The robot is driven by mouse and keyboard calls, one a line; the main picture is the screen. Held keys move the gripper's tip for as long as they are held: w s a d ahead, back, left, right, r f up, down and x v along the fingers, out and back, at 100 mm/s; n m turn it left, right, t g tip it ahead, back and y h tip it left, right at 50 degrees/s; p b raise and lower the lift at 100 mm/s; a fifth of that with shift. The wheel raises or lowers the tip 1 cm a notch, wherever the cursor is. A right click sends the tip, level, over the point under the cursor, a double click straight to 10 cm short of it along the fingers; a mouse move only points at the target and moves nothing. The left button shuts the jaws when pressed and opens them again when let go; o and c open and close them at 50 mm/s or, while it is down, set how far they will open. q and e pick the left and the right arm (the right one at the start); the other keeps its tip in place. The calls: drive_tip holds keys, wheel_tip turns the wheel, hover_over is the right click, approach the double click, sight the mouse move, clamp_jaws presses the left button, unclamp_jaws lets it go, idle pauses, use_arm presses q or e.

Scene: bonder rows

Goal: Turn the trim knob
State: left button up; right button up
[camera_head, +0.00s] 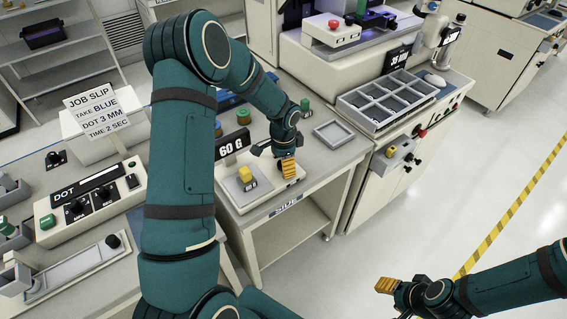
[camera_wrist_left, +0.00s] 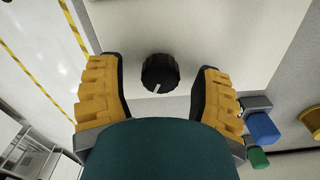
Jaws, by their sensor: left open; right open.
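The trim knob (camera_wrist_left: 160,73) is a black ribbed dial with a white pointer mark, set on a pale panel in the left wrist view. Its mark points down and slightly left in that view. My left gripper (camera_head: 287,166) is open, with one yellow-padded finger on each side of the knob and a gap visible on both sides. In the head view the gripper is over the pale scale-like unit (camera_head: 232,190) by the "60 G" sign and hides the knob. My right gripper (camera_head: 386,286) is at the lower right, away from the bench, over the floor.
A yellow block (camera_head: 246,176) sits on the unit's plate, left of my left gripper. An empty grey tray (camera_head: 334,133) and a divided tray (camera_head: 388,100) lie to the right. A DOT control box (camera_head: 90,203) stands at left. Floor at right is clear.

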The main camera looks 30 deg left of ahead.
use_arm(q)
wheel_tip(320, 180, up, 12)
idle(0.5)
drive_tip(key=shift+f, duration=0.1)
drive_tip(key=s+d+f+n+h, duration=0.3)
drive_tip(key=s+d+f, duration=0.1)
drive_tip(key=d+f, duration=0.85)
drive_tip(key=s+d+f+n+t+h, duration=0.1)
drive_tip(key=s+d+f+n, duration=0.5)
drive_tip(key=s, duration=0.6)
drive_tip(key=d+f+t, duration=0.1)
drive_tip(key=d+f, duration=0.1)
drive_tip(key=d, duration=0.1)
drive_tip(key=shift+s+f+b, duration=0.25)
drive_tip(key=shift+s+b, duration=0.05)
